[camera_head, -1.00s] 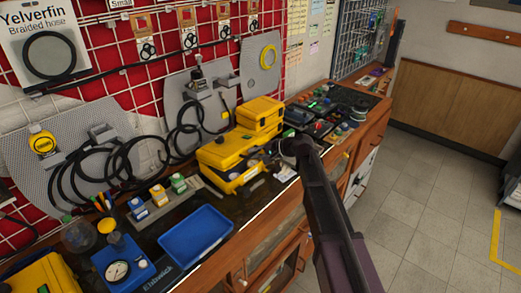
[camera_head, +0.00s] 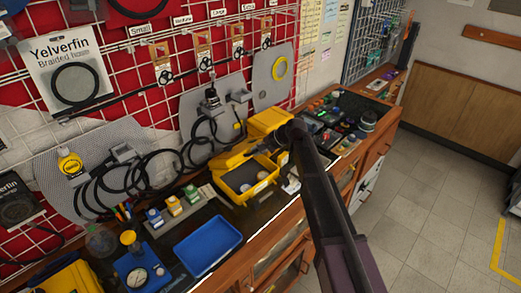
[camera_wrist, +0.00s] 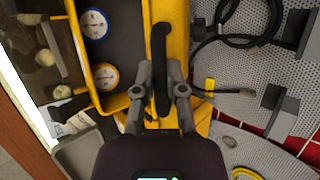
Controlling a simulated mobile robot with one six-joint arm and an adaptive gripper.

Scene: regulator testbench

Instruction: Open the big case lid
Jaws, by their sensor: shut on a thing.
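The big yellow case (camera_head: 262,186) stands on the workbench, and its dark inside with round items shows. Its lid (camera_head: 228,158) is raised and tilted back toward the wall. My gripper (camera_head: 266,146) is at the lid, partly hidden by my arm in the head view. In the wrist view my gripper (camera_wrist: 160,92) has its two fingers closed around the black lid handle (camera_wrist: 161,50). The case's yellow wall (camera_wrist: 78,45) and two round white-faced items, one blue-rimmed (camera_wrist: 94,24) and one orange-rimmed (camera_wrist: 105,76), show beside it.
A smaller yellow case (camera_head: 270,121) stands right behind my gripper. Black hoses (camera_head: 165,160) hang at the wall panel behind the lid. A blue tray (camera_head: 208,246) and a row of small boxes (camera_head: 173,206) are to the left. Several small parts crowd the bench to the right.

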